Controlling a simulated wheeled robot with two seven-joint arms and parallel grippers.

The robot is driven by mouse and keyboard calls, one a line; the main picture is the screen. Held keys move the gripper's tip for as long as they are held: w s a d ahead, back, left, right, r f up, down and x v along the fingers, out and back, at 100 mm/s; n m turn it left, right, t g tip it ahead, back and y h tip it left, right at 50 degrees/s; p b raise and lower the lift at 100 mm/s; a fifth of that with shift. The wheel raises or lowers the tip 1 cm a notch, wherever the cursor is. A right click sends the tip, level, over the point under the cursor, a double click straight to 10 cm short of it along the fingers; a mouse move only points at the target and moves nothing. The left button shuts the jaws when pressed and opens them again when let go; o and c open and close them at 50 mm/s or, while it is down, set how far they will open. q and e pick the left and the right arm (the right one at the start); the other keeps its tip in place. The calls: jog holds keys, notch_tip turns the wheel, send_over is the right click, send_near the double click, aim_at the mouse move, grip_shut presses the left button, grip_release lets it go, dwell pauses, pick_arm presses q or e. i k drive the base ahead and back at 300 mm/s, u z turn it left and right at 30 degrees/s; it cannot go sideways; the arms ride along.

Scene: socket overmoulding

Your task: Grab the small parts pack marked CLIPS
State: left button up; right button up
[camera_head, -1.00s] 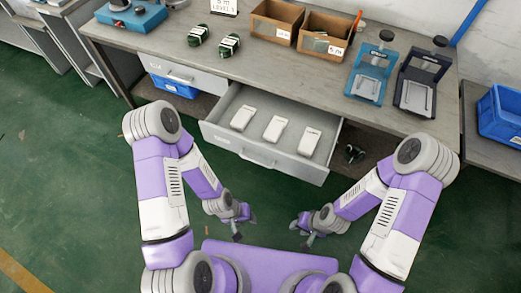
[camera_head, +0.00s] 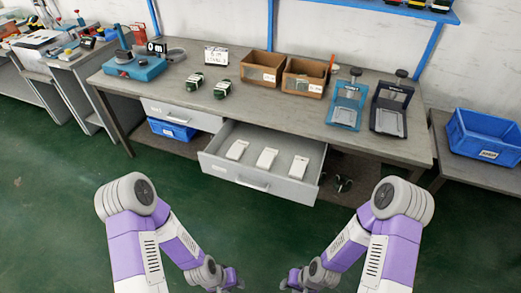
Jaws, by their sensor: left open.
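Three white packs lie in a row in the open grey drawer (camera_head: 238,180) under the workbench: a left pack (camera_head: 237,150), a middle pack (camera_head: 266,158) and a right pack (camera_head: 299,167). Their markings are too small to read, so I cannot tell which says CLIPS. My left gripper (camera_head: 236,283) is open and empty at the bottom of the view, in front of and below the drawer. My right gripper (camera_head: 286,283) is beside it to the right, apart from the packs. Its fingers are too small to tell open or shut.
On the workbench (camera_head: 210,110) stand two cardboard bins (camera_head: 262,70), green-and-white items (camera_head: 194,82), a blue device (camera_head: 135,66) and two framed fixtures (camera_head: 347,107). A blue crate (camera_head: 485,137) is at the right. The green floor before the drawer is clear.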

aim_at(298, 168)
jog(key=u, duration=0.1)
jog(key=i, duration=0.95)
jog(key=z, duration=0.25)
